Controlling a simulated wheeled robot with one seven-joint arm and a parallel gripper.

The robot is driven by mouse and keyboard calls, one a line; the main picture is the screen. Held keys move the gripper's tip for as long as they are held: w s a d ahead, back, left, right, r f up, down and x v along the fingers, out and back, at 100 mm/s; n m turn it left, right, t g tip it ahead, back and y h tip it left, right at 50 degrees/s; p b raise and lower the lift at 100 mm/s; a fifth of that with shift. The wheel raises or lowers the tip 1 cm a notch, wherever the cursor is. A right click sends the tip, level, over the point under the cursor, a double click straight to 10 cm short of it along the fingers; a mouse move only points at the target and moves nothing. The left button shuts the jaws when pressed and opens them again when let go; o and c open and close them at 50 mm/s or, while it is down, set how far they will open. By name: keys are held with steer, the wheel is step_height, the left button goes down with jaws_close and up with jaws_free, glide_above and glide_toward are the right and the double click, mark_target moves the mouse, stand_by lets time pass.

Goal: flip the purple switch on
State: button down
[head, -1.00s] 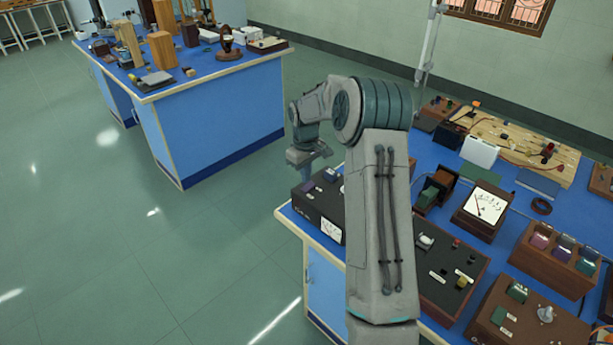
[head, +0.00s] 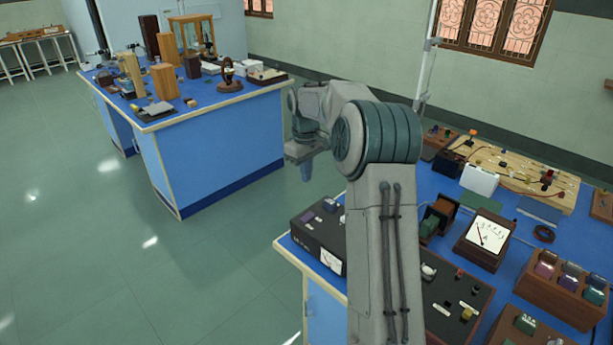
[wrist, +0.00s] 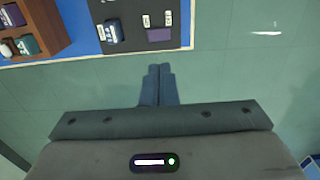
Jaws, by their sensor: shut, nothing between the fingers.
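A black box (head: 318,246) with a meter on its front stands at the left corner of the near blue bench. On its top is a flat purple switch (head: 307,217), beside a blue-grey switch (head: 330,205). In the wrist view the purple switch (wrist: 159,34) lies near the edge of the box's dark top, with small white labels and the blue-grey switch (wrist: 113,31) to its left. My gripper (head: 306,174) is shut and empty, pointing down beyond the bench edge. In the wrist view its fingertips (wrist: 160,67) are over the floor, below the purple switch and apart from it.
A brown wooden box (wrist: 35,28) with purple and green parts stands left of the black box in the wrist view. Several instruments, including a meter (head: 486,238) and a brown rack (head: 558,282), crowd the near bench. Open floor (head: 235,245) separates it from the far bench (head: 215,150).

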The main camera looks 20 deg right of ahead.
mark_target(311, 214)
steer(key=b, duration=0.2)
steer(key=h+b, duration=0.1)
steer(key=b, duration=0.1)
steer(key=shift+s+a+r+t, duration=0.1)
steer(key=shift+s+a+t, duration=0.05)
steer(key=shift+a+t, duration=0.2)
steer(key=f, duration=0.4)
steer(key=d+f+p, duration=0.1)
steer(key=f, duration=0.4)
steer(key=w+f, duration=0.1)
steer(key=f, duration=0.4)
steer(key=shift+d, duration=0.4)
steer(key=shift+d+p, duration=0.1)
steer(key=shift+p, duration=0.35)
